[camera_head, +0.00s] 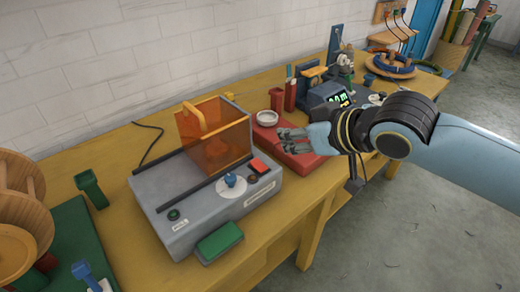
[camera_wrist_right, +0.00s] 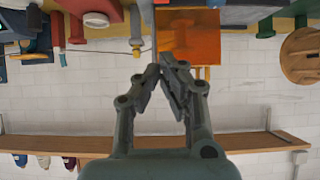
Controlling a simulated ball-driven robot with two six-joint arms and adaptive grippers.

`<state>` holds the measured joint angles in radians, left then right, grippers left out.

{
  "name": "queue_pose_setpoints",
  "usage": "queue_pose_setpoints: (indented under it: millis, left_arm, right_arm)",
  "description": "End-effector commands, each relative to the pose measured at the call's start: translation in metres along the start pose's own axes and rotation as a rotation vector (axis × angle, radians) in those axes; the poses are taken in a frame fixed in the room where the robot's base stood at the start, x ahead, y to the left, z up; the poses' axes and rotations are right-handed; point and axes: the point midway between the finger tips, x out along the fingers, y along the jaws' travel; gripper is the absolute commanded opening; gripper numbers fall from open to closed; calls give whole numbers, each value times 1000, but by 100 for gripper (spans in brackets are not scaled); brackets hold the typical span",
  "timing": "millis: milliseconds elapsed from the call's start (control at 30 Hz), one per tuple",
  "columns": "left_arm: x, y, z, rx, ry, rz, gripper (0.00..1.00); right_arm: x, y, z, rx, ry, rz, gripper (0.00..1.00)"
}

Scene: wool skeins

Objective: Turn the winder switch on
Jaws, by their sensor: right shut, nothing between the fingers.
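The winder is a grey machine (camera_head: 215,192) on the yellow table, with a raised orange see-through guard (camera_head: 215,132). Its sloped front carries a blue knob (camera_head: 231,180) on a white disc, a red rocker-like switch (camera_head: 259,165) in a dark frame and a small dark green button (camera_head: 173,215). I cannot tell whether the switch is on. My right gripper (camera_head: 284,142) is shut and empty, right of the winder over a red base, apart from the switch. In the right wrist view its fingertips (camera_wrist_right: 168,62) come together below the orange guard (camera_wrist_right: 188,35). My left gripper is not in view.
A white bowl (camera_head: 267,118) stands on the red base (camera_head: 303,158) behind my right gripper. A green block (camera_head: 219,241) sits at the winder's front edge. A green holder (camera_head: 91,188) stands left, near wooden spools (camera_head: 18,205). A device with a lit display (camera_head: 338,98) is behind my right arm.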

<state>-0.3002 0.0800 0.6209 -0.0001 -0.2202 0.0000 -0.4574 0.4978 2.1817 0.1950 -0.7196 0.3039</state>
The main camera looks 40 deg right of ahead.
Motion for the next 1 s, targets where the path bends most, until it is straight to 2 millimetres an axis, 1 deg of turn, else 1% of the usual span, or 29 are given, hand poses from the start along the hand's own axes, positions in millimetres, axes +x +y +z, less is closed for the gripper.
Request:
queue_pose_setpoints:
  millis: [167,267,367,733,767,800,900,1000]
  left_arm:
    - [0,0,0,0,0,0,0]
    - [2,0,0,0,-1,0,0]
    - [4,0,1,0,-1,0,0]
    - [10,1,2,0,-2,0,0]
    - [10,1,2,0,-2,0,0]
    - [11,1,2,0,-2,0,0]
    - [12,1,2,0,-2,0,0]
    - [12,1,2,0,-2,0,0]
  right_arm:
    - [2,0,0,1,0,1,0]
    - [9,0,0,4,1,2,0]
    - [23,0,0,5,2,2,0]
    - [101,0,0,4,0,1,0]
    - [106,0,2,4,-1,1,0]
    - [110,0,10,2,-4,1,0]
    - [119,0,19,2,-3,0,0]
    - [125,0,25,2,-2,1,0]
